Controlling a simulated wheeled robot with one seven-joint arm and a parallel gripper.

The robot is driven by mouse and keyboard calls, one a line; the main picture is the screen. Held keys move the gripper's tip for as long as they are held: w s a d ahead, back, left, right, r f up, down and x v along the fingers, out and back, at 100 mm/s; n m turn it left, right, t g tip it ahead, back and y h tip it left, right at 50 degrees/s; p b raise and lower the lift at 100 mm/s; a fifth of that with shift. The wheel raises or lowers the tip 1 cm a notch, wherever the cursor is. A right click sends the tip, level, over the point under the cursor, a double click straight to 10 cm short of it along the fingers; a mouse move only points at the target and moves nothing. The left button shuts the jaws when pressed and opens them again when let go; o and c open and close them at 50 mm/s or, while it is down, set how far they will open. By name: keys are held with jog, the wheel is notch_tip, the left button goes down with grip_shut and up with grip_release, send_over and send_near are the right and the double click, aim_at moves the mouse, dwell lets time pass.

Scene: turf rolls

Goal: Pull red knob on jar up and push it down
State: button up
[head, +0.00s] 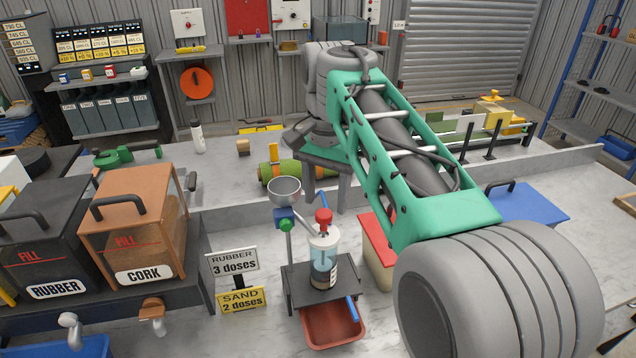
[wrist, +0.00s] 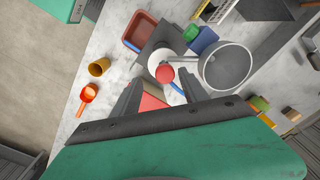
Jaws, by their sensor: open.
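The jar (head: 323,262) is clear with a pale blue upper part and dark contents low down. It stands on a small dark stand (head: 294,284). Its red knob (head: 323,217) sits on top, at the jar's lid. In the wrist view the red knob (wrist: 165,74) shows from above, over the white jar top (wrist: 160,57). My gripper (wrist: 158,88) is open, its two dark fingers pointing towards the knob. No contact with the knob shows. In the head view my arm is at the right and the gripper's fingers cannot be made out clearly.
A metal funnel (head: 284,187) stands close beside the jar, and also shows in the wrist view (wrist: 226,68). A red tray (head: 333,326) lies below the stand. Dose signs (head: 235,262) stand left. Rubber (head: 45,240) and cork (head: 140,225) bins are further left. A red-topped box (head: 378,240) is right.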

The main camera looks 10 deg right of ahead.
aim_at(324, 213)
jog(key=shift+w+r+m, duration=0.3)
jog(key=shift+w+r, duration=0.35)
jog(key=shift+r, duration=0.05)
jog(key=shift+w+a+f, duration=0.1)
jog(key=shift+f, duration=0.1)
notch_tip(324, 213, down, 7)
jog(key=shift+f, duration=0.1)
jog(key=shift+c, duration=0.4)
grip_shut()
dwell(0.4)
